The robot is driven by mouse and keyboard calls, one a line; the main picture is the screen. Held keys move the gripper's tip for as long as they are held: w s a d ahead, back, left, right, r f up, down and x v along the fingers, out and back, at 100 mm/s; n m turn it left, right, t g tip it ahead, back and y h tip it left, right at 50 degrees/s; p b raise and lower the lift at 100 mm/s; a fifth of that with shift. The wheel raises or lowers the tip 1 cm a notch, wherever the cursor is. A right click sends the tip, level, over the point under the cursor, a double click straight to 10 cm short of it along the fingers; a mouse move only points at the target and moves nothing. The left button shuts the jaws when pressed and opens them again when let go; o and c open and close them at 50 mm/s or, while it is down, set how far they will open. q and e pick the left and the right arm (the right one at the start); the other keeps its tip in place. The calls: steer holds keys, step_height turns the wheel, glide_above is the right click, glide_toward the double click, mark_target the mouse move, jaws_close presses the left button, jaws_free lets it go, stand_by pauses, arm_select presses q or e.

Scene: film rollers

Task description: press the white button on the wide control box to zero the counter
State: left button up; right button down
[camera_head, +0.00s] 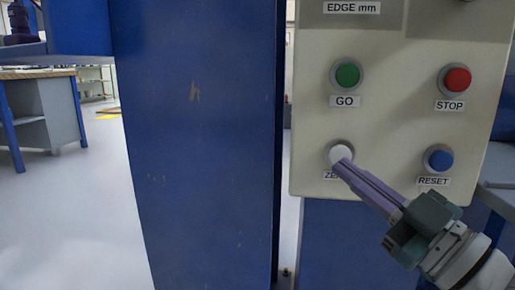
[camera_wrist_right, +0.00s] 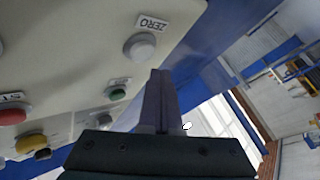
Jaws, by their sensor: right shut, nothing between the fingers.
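The wide control box (camera_head: 405,120) is a cream panel with labelled round buttons. Its white button (camera_head: 340,152) sits at the lower left, above a ZERO label (camera_head: 329,175) partly hidden by my fingers. My right gripper (camera_head: 342,166) is shut and empty, its purple fingertips overlapping the button's lower edge in the head view. In the right wrist view the white button (camera_wrist_right: 139,46) stands beyond the shut fingertips (camera_wrist_right: 160,74), a little to their left, with a visible gap in the picture. I cannot tell whether they touch. My left gripper is not in view.
A green GO button (camera_head: 346,75), a red STOP button (camera_head: 455,79) and a blue RESET button (camera_head: 438,159) surround the white one. A wide blue column (camera_head: 200,150) stands left of the box. Open floor and a workbench (camera_head: 45,112) lie further left.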

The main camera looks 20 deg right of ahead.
steer(key=shift+s+a+p, duration=0.45)
steer(key=shift+s+a, duration=0.05)
steer(key=shift+s, duration=0.35)
steer(key=shift+s+a+p, duration=0.45)
steer(key=shift+s+a, duration=0.05)
steer(key=shift+s, duration=0.35)
